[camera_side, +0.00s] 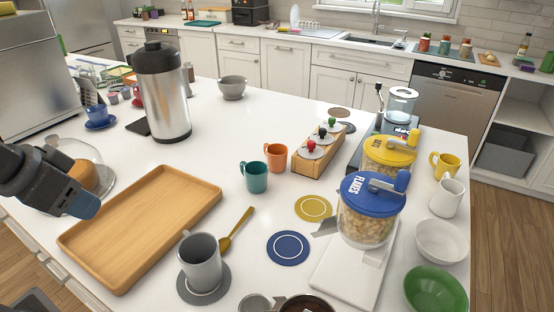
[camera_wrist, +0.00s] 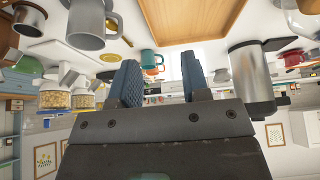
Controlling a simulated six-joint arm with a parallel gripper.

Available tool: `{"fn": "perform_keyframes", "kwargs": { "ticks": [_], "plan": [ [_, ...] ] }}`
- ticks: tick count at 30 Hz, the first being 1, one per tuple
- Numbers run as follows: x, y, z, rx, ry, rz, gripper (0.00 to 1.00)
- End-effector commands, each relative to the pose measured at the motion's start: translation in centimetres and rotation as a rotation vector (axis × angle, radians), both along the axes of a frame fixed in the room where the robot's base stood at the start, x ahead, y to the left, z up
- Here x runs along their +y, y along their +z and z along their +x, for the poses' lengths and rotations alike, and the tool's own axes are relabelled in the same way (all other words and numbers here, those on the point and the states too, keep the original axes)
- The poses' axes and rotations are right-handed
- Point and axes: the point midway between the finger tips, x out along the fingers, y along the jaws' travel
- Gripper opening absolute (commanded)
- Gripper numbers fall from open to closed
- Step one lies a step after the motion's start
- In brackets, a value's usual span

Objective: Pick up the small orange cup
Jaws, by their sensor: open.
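The small orange cup (camera_side: 276,157) stands upright on the white counter, just behind and to the right of a teal cup (camera_side: 254,177). In the wrist view, which is upside down, the teal cup (camera_wrist: 151,58) shows between my fingers and mostly hides the orange cup; a little orange shows beside it. My gripper (camera_side: 82,206) is at the left edge of the side view, far from the orange cup, with the wooden tray between. In the wrist view my gripper (camera_wrist: 164,72) has its two blue fingers apart, with nothing held.
The wooden tray (camera_side: 145,222) lies in front of my gripper. A grey mug (camera_side: 201,262) stands on a coaster, with a wooden spoon (camera_side: 235,228) nearby. A steel dispenser (camera_side: 163,95) stands behind. A wooden rack (camera_side: 317,160) is close to the orange cup's right. Flake jars (camera_side: 368,220) stand farther right.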

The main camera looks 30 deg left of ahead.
Motion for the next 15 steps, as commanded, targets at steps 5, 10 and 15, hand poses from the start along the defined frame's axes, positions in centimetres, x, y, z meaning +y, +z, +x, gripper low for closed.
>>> {"fn": "perform_keyframes", "kwargs": {
  "ticks": [5,10,15],
  "plan": [
    [0.00,0.00,0.00,0.000,0.000,0.000,0.28],
    [0.00,0.00,0.00,0.000,0.000,0.000,0.24],
    [-0.36,0.09,0.44,0.012,0.016,-0.035,0.24]
  ]
}}
